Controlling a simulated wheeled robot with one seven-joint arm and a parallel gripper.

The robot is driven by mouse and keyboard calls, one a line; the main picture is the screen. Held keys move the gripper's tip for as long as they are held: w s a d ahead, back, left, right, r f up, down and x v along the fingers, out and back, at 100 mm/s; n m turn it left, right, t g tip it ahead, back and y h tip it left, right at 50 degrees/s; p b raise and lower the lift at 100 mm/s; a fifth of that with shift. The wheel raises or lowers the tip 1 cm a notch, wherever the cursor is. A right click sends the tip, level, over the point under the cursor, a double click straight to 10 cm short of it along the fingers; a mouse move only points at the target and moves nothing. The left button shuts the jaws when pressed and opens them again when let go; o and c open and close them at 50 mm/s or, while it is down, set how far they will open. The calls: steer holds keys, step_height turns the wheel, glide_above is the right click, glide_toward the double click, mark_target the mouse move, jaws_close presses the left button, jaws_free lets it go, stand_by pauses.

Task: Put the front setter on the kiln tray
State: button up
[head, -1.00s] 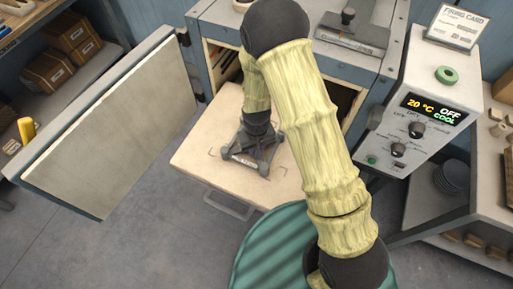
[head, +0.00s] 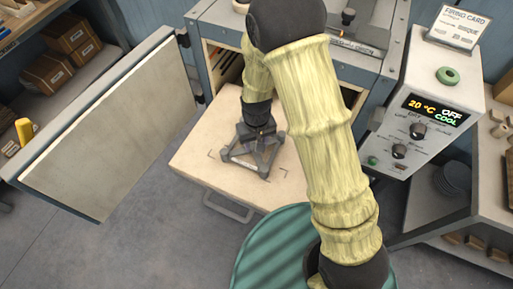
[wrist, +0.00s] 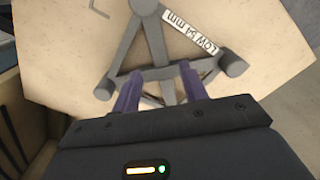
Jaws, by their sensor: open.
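The setter (head: 243,164) is a dark grey triangular frame with round corner posts. It appears to lie flat on the pale kiln tray (head: 195,155), inside corner marks. In the wrist view the setter (wrist: 157,42) carries a white label that seems to read "LOW 54 mm". My gripper (head: 261,143) is over the setter's far part in the head view. In the wrist view my gripper (wrist: 160,92) shows two purple fingers, apart, either side of the setter's middle bars. Contact with the fingers cannot be told. The fingertips are partly hidden.
The kiln door (head: 110,130) stands open at the left. The control box (head: 420,110) with its lit display is at the right. A green ribbed round surface (head: 265,250) is in front of the tray. The tray's left and front parts are bare.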

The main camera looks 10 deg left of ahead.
step_height(320, 180, up, 7)
steer(key=shift+b, duration=0.3)
steer(key=shift+d+r, duration=0.1)
stand_by(0.6)
steer(key=s+d+r+m+t, duration=0.1)
steer(key=d+r, duration=0.4)
steer(key=d, duration=0.5)
steer(key=s+d+r+m+t, duration=0.1)
steer(key=s+d+r+m, duration=0.3)
steer(key=d, duration=0.6)
steer(key=shift+s+r+t, duration=0.3)
steer(key=shift+s+r, duration=0.05)
steer(key=shift+s, duration=0.6)
steer(key=shift+c, duration=0.2)
